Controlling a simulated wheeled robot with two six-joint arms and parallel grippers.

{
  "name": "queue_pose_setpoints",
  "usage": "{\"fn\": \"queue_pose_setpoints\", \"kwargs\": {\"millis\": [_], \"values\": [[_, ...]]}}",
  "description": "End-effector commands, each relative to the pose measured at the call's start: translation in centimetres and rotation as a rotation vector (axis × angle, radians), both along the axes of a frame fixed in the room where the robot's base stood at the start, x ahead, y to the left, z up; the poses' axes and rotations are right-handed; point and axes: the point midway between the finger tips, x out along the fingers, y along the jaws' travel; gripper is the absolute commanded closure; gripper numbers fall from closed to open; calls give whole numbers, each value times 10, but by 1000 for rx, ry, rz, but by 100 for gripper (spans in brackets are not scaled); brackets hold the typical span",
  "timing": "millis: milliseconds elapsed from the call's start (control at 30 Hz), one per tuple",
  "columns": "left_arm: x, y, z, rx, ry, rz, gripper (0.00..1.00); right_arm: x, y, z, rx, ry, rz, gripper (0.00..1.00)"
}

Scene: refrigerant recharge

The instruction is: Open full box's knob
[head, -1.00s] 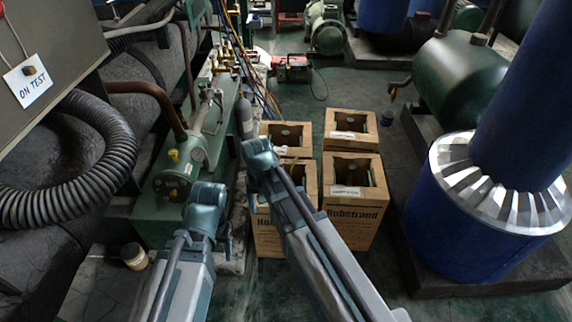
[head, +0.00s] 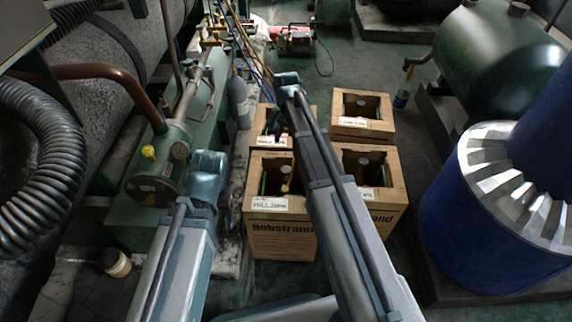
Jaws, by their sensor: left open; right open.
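Several brown cardboard boxes with open tops stand in a two-by-two group on the floor. The front-left box (head: 283,245) has a white label that seems to start with "FULL", and a cylinder top with a small yellowish knob (head: 285,187) shows in its opening. The front-right box (head: 385,215) is partly hidden by my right arm. My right gripper (head: 282,122) is open and empty over the back-left box (head: 268,115), its fingers dark and small. My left gripper (head: 210,182) is left of the front-left box, apart from it; its fingers are mostly hidden by the arm.
The back-right box (head: 362,130) stands behind. A blue tank (head: 465,230) stands right. Floor between the boxes and the blue tank is clear.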

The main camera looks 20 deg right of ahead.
Motion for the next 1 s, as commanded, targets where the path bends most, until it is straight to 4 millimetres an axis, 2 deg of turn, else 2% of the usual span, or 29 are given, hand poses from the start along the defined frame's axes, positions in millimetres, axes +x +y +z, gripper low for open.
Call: {"fn": "queue_pose_setpoints", "kwargs": {"millis": [167, 367, 1000], "values": [[0, 0, -9, 0, 0, -1, 32, 0, 0, -9, 0, 0, 1, 21], [0, 0, -29, 1, -1, -3, 32, 0, 0, -29, 0, 0, 2, 21], [1, -2, -118, -7, -2, -9, 32, 0, 0, -118, 0, 0, 2, 21]]}}
